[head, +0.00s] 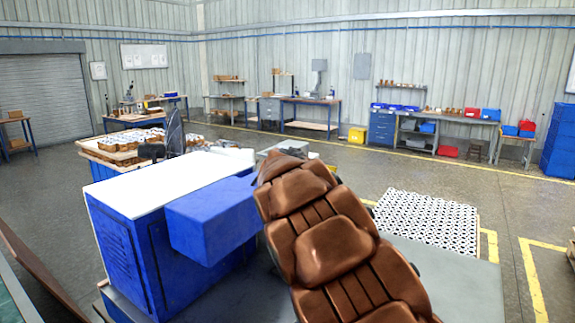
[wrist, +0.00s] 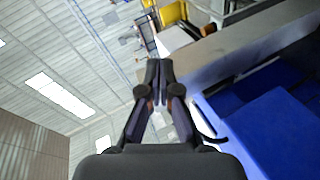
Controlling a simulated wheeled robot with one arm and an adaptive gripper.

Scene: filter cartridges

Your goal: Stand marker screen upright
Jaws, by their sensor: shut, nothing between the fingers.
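I cannot pick out the marker screen with certainty in either view. In the wrist view my gripper (wrist: 159,76) is shut, its two dark fingers together at the tips with nothing between them. The wrist picture is strongly tilted, with the ceiling on the left. A blue box-like body (wrist: 275,130) lies to the right of the fingers, apart from them. In the head view a thin dark upright panel (head: 175,132) stands behind the white-topped blue cabinet; I cannot tell what it is. A brown segmented form crosses the foreground and hides part of the floor.
A blue cabinet with a white top (head: 170,182) stands close at left, with a blue block (head: 212,218) at its right side. Trays of cartridges (head: 118,143) stand behind it. A patterned black-and-white pallet load (head: 428,222) sits at right. Benches line the far wall; the mid floor is open.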

